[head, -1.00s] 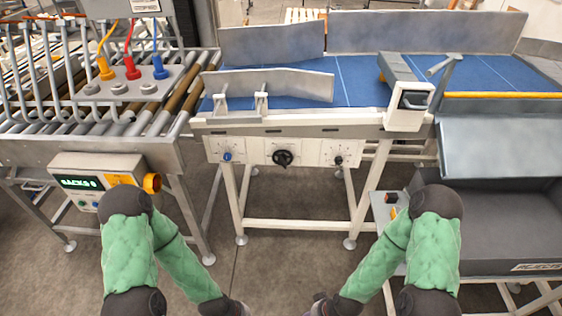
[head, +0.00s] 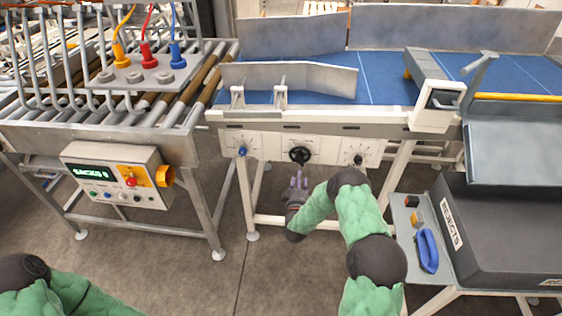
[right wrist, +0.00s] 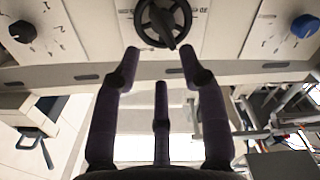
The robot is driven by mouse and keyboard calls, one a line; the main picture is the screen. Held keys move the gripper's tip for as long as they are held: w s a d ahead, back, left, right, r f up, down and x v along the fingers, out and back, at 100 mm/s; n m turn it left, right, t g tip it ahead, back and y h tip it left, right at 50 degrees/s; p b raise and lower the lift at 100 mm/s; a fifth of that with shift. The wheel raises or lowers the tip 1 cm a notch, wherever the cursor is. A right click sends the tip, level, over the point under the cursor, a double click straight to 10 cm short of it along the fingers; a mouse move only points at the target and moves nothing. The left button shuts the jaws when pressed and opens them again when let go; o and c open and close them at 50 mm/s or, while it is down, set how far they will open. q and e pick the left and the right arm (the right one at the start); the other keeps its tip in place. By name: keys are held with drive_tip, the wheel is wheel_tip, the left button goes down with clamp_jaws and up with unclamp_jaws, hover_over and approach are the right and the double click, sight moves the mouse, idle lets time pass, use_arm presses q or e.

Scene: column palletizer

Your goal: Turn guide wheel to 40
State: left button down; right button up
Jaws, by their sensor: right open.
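The guide wheel is a black round handwheel (head: 300,155) in the middle of the white panel under the conveyor. It also shows in the right wrist view (right wrist: 162,22), with scale marks around it and a black handle bar lying aslant across it. My right gripper (head: 298,182) is just below the wheel in the head view, open and empty. In the right wrist view its spread fingers (right wrist: 160,62) point at the wheel's lower edge; I cannot tell whether they touch it. My left gripper is out of view; only part of my left arm shows at the lower left.
A blue knob (head: 242,151) and a small black knob (head: 358,159) flank the wheel on the panel. A control box (head: 118,174) with a green display stands at left. A dark rejects bin (head: 500,235) and a shelf with a blue item (head: 428,250) stand at right.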

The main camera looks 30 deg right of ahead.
sight(301, 163)
drive_tip(key=b+x, duration=0.2)
drive_tip(key=x, duration=0.8)
drive_tip(key=shift+w+d, duration=0.2)
drive_tip(key=shift+w, duration=0.05)
clamp_jaws()
